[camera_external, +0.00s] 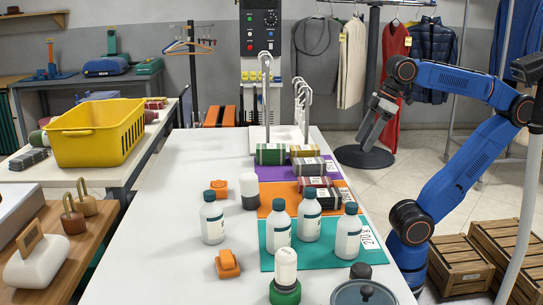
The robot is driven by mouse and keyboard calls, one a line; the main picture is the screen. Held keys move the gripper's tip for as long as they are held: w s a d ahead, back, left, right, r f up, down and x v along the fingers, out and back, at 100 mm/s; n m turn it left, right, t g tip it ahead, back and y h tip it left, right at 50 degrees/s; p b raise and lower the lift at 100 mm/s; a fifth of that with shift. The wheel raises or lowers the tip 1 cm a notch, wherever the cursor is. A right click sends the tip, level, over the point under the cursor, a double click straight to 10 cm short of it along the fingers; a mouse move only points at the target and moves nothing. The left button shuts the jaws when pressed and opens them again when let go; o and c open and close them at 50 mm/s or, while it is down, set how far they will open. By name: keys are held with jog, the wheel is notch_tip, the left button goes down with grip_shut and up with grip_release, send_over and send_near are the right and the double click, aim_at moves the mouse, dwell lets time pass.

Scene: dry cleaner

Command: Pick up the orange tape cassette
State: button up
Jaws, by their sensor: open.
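Two small orange items lie on the white table. One orange item (228,265) is near the front left, with a raised block on top. A smaller orange item (220,187) lies farther back, behind a white bottle. Either may be the orange tape cassette; I cannot tell which at this size. My gripper (367,135) is raised beyond the table's right side, pointing down and left, far from both. It is open, with nothing visible in it.
White bottles with dark caps (348,232) stand on and beside the teal mat (267,259). Striped rolls (308,166) lie on the purple and orange mats. A green-based white container (285,281) and a lidded pot (363,293) stand in front. The table's left side (165,215) is clear.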

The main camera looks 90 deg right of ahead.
notch_tip(320, 180, up, 13)
jog(key=w+a+r+n+g, duration=0.1)
jog(key=w+r+n, duration=0.45)
jog(key=w, duration=0.75)
jog(key=n+g, duration=0.4)
jog(key=n, duration=0.9)
send_over(218, 185)
jog(key=shift+f, duration=3.9)
jog(key=f, duration=1.3)
jog(key=shift+s+d+f, duration=0.1)
jog(key=shift+s+f, duration=0.2)
jog(key=shift+s, duration=0.1)
jog(key=shift+w+f, duration=0.2)
jog(key=shift+f, duration=1.4)
jog(key=shift+w+f, duration=0.15)
jog(key=shift+f, duration=1.4)
